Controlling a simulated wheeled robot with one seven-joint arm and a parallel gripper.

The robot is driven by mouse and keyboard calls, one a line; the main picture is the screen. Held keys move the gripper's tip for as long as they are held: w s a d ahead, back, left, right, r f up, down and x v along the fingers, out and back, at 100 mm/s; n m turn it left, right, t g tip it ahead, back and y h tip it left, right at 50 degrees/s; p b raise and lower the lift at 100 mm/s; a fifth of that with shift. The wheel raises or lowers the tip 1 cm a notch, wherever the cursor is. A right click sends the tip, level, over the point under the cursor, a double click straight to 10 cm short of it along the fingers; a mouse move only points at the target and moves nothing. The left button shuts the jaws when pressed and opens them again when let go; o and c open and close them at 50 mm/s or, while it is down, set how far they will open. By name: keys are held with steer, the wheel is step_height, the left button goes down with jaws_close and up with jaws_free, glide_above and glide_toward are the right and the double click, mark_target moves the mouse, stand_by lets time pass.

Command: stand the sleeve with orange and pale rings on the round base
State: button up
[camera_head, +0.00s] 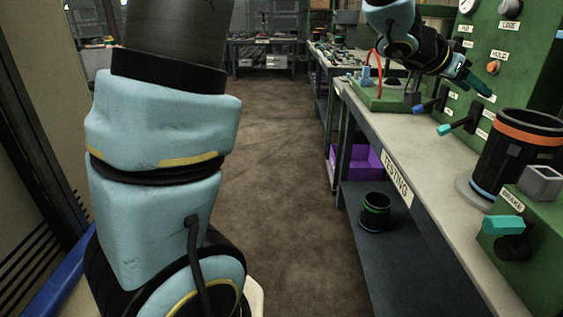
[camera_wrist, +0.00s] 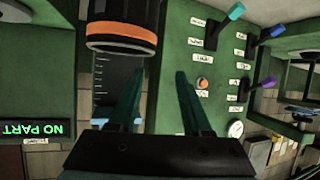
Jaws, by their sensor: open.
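A large dark sleeve (camera_head: 510,158) with an orange ring near its top and a pale bluish ring near its foot stands upright at the right of the bench. Its foot appears to be on the pale round base (camera_head: 466,190); the control box hides part of this contact. In the wrist view the sleeve's orange-ringed end (camera_wrist: 121,38) shows at upper left, beyond the left finger. My gripper (camera_head: 481,87) is open and empty, above the bench and apart from the sleeve. Its teal fingers (camera_wrist: 160,72) are spread in the wrist view, with only green panel between them.
A green panel (camera_head: 497,45) with levers and knobs stands behind. A green control box (camera_head: 540,240) with a teal lever is at front right. A smaller green-ringed sleeve (camera_head: 375,212) and a purple bin (camera_head: 362,160) are below the bench top (camera_head: 425,150). A display (camera_wrist: 35,129) reads "NO PART".

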steer(key=w+a+f+n+t+y, duration=0.25)
steer(key=w+a, duration=0.25)
steer(key=a, duration=0.3)
steer(key=w+a+f+n+t+y, duration=0.25)
steer(key=w+a, duration=0.25)
steer(key=a, duration=0.3)
steer(key=a+f+n+y, duration=0.2)
steer(key=a+f, duration=0.1)
steer(key=a, duration=0.4)
steer(key=a+f+n+y, duration=0.2)
steer(key=a+f, duration=0.1)
steer(key=a, duration=0.5)
steer(key=s+a+f+n+g+y, duration=0.1)
steer(key=s+a+f+n+g, duration=0.1)
steer(key=s+a, duration=0.5)
steer(key=s+a+f+n+g+y, duration=0.2)
steer(key=s+a+f+g, duration=0.2)
steer(key=s+a+f, duration=0.2)
steer(key=s+a, duration=0.1)
steer(key=a, duration=0.1)
steer(key=shift+a+f+n, duration=0.2)
steer(key=shift+a+n, duration=0.2)
